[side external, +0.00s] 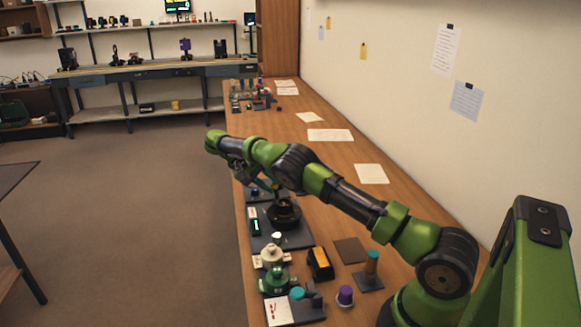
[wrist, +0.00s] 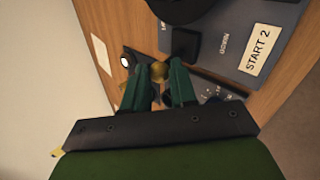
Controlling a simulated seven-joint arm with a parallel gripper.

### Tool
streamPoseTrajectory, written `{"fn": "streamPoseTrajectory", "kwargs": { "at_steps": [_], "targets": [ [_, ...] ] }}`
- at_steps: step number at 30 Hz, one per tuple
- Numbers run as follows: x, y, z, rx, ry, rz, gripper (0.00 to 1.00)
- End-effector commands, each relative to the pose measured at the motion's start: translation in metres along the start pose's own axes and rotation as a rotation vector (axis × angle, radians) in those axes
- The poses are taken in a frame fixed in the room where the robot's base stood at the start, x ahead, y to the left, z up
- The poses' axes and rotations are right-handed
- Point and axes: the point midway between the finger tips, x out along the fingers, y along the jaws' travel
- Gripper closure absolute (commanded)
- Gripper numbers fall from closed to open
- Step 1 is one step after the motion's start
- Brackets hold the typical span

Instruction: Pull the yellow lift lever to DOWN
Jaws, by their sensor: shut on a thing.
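The yellow lift lever shows in the wrist view as a round, dull-yellow knob (wrist: 159,72) between my two green fingertips. My gripper (wrist: 165,73) is shut on this knob. In the side view my gripper (side external: 270,184) is above the bench, near a dark round fixture (side external: 284,214), and my arm partly hides the lever there.
In the wrist view a grey-blue panel (wrist: 283,17) carries a "START 2" label (wrist: 258,51). In the side view a cream part (side external: 272,254), a green part (side external: 275,280) and a black-and-orange block (side external: 320,263) stand nearer on the bench. White papers (side external: 330,135) lie farther back.

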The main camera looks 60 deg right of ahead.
Motion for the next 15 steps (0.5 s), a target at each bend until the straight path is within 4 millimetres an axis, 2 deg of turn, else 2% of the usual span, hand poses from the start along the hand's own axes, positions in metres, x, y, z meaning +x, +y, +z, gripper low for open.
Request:
{"fn": "streamPoseTrajectory", "kwargs": {
  "at_steps": [15],
  "targets": [
    [0.0015,-0.0017,-0.0015,0.003,-0.020,0.085,1.00]
  ]
}}
